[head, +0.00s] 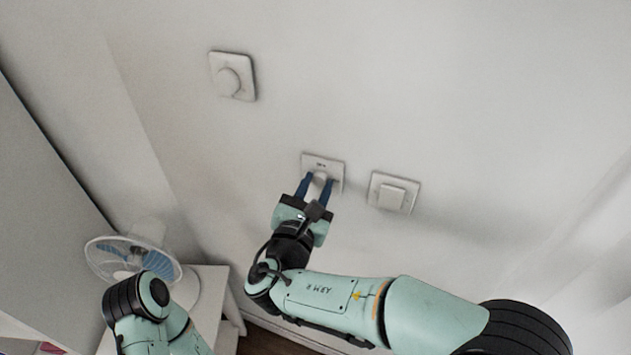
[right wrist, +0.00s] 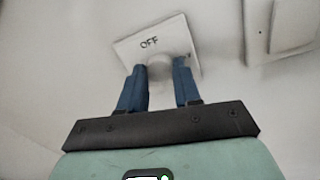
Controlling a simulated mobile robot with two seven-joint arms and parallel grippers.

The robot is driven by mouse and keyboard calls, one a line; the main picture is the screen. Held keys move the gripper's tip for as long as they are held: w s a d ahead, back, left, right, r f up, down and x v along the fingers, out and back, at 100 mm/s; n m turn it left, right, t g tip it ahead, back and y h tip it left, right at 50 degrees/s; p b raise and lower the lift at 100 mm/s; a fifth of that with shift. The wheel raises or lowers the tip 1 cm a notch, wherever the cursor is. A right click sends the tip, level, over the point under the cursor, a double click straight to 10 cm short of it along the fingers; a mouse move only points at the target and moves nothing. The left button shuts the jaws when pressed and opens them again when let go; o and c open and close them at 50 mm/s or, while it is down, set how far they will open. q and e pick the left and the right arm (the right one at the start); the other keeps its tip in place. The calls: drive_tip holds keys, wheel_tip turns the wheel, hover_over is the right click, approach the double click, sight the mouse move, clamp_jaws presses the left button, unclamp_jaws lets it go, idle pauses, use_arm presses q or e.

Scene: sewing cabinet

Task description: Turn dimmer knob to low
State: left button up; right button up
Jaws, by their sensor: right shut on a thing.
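A white wall plate (head: 337,166) with a small knob (head: 320,178) is mounted on the wall near the middle of the head view. In the right wrist view the plate (right wrist: 122,47) carries the dark letters "OFF", and the pale knob (right wrist: 160,68) sits below them. My right gripper (head: 316,184) has its two blue fingers on either side of this knob and is shut on it. The fingers hide part of the knob, and I cannot read its exact setting. Part of my left arm shows at the lower left, with its gripper out of view.
Another plate with a round knob (head: 229,82) is higher up on the left. A square switch (head: 393,195) is close to the right of the gripped knob. A fan (head: 122,257) stands on a white surface (head: 209,305) at the lower left. The upper right wall is bare.

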use_arm(q)
drive_tip(key=shift+w+r, duration=0.15)
drive_tip(key=shift+r, duration=0.1)
use_arm(e)
drive_tip(key=o, duration=1.1)
drive_tip(key=shift+c, duration=0.2)
drive_tip(key=shift+s+a, duration=0.2)
drive_tip(key=shift+s, duration=0.25)
use_arm(q)
drive_tip(key=s+f+b, duration=0.2)
drive_tip(key=f, duration=0.1)
drive_tip(key=shift+s+f, duration=0.1)
drive_tip(key=shift+s, duration=0.05)
use_arm(e)
drive_tip(key=v, duration=1.2)
drive_tip(key=shift+s, duration=0.25)
